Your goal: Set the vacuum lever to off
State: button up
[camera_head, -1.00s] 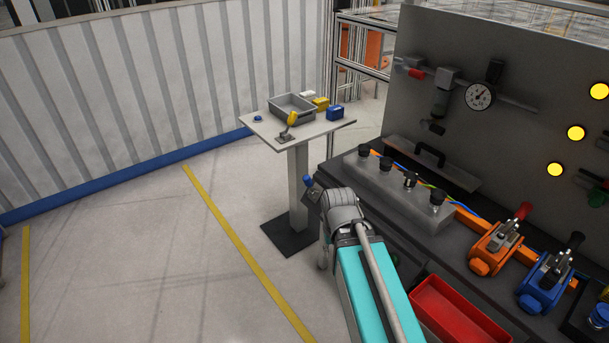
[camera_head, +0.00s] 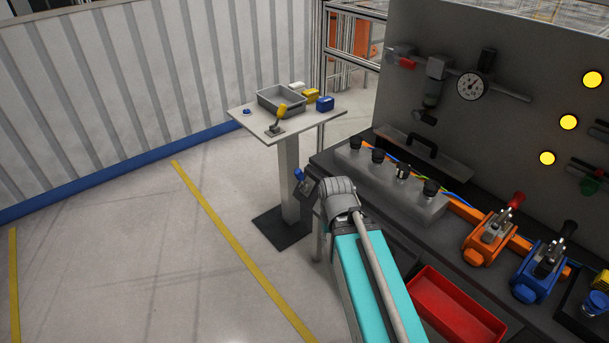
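No label naming the vacuum lever is readable, so I cannot tell which lever it is. A yellow-handled lever (camera_head: 279,118) stands tilted on a small pedestal table (camera_head: 300,126). On the dark bench are an orange clamp-like unit with a red-tipped lever (camera_head: 515,202) and a blue one with a black-tipped lever (camera_head: 567,231). A small blue-tipped part (camera_head: 299,174) shows just left of my arm's grey joint; I cannot tell what it belongs to. My teal arm reaches up from the bottom centre. My gripper cannot be made out; it may be hidden behind the arm.
The pedestal table also holds a grey bin (camera_head: 282,107), small yellow and blue boxes and a blue button. A red tray (camera_head: 455,310) lies right of my arm. A grey panel with a gauge (camera_head: 473,86) and yellow lamps backs the bench. Floor at left is clear.

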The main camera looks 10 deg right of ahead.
aim_at(299, 175)
jog(key=k, duration=1.3)
jog(key=u, duration=0.45)
jog(key=i, duration=1.9)
jog(key=z, duration=0.7)
